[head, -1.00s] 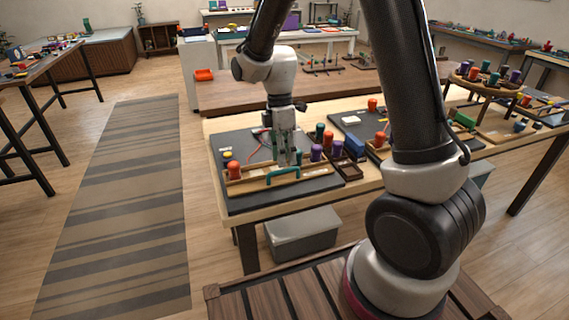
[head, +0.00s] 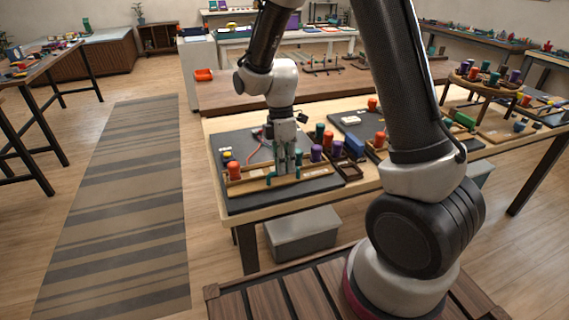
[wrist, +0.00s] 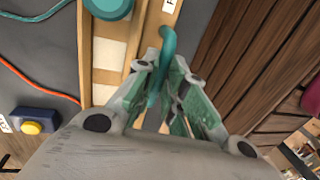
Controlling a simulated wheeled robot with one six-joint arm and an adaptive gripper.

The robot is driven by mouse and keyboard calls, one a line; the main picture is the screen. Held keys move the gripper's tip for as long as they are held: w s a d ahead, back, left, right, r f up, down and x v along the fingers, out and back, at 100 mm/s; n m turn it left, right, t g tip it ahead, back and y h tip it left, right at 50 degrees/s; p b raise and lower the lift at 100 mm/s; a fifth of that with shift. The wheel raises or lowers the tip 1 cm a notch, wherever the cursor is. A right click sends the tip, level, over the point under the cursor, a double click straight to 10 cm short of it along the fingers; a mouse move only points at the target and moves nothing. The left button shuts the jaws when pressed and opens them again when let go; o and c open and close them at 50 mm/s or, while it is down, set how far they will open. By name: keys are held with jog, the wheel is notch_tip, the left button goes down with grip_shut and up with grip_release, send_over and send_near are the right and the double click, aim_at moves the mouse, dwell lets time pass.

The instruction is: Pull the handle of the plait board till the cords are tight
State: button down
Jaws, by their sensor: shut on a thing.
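The plait board (head: 240,187) is a light wooden board on a dark mat on the near table. Its teal handle (head: 269,180) is at the near edge, partly hidden behind my gripper. My gripper (head: 284,172) is down at the handle, its fingers on either side of the bar. In the wrist view my gripper (wrist: 160,98) is shut on the teal handle (wrist: 167,45). A teal cord (wrist: 40,17) and an orange cord (wrist: 45,92) run over the dark mat to the board.
A dark blue box with a yellow button (wrist: 32,127) is beside the board. Purple and green bobbins and a small dark tray (head: 347,171) stand to the right. A grey bin (head: 303,233) is under the table.

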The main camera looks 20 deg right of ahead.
jog(key=shift+s, duration=2.35)
jog(key=c, duration=1.5)
grip_release()
jog(key=shift+s, duration=0.1)
jog(key=r, duration=0.4)
jog(key=w+r, duration=0.1)
jog(key=r, duration=0.3)
jog(key=w+r, duration=0.1)
jog(key=r, duration=0.2)
jog(key=shift+w+r, duration=0.25)
jog(key=shift+r, duration=0.15)
